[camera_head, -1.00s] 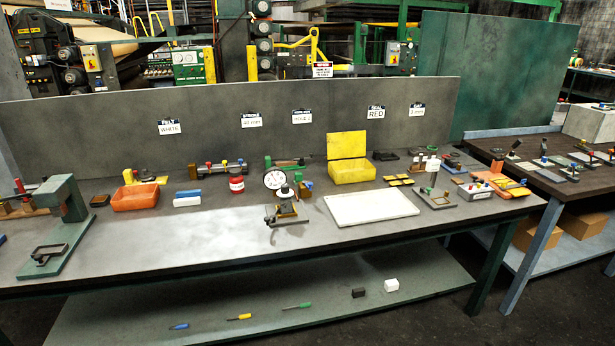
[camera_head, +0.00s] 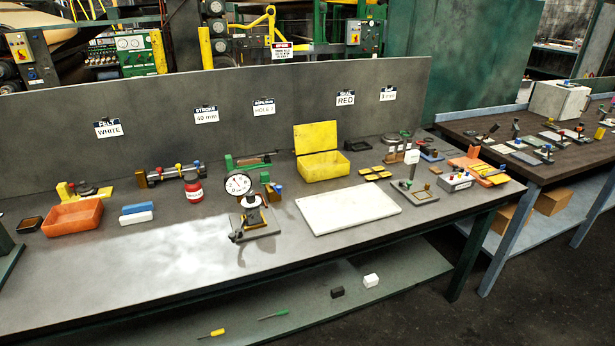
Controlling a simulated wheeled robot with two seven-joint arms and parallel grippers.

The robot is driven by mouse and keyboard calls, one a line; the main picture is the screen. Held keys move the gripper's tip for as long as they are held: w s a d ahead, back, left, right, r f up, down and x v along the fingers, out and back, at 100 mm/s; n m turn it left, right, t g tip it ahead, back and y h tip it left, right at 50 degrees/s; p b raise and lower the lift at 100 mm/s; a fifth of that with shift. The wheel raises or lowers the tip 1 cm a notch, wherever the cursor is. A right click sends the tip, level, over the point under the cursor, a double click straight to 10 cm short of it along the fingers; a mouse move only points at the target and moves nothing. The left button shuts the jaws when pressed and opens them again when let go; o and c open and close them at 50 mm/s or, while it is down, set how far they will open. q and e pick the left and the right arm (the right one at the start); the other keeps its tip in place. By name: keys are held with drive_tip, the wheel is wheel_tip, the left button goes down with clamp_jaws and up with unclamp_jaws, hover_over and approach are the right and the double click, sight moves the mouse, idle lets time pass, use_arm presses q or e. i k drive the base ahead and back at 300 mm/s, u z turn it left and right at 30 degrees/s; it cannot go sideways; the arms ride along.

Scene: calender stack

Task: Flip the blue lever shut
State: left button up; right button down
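Several small blue parts are in view, and I cannot tell for sure which is the blue lever. On the dark table at the right are small fixtures with levers; one has a blue tip (camera_head: 545,149). Another blue piece (camera_head: 277,191) is beside the dial gauge. At this size I cannot tell whether any lever is open or shut. Neither of my grippers is in view.
The near bench (camera_head: 90,275) holds an orange bin (camera_head: 72,217), a dial gauge (camera_head: 239,186), a white plate (camera_head: 347,210) and a yellow box (camera_head: 322,166). Its front left is clear.

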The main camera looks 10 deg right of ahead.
sight(272, 186)
drive_tip(key=u, duration=0.05)
drive_tip(key=i, duration=0.95)
drive_tip(key=u, duration=0.3)
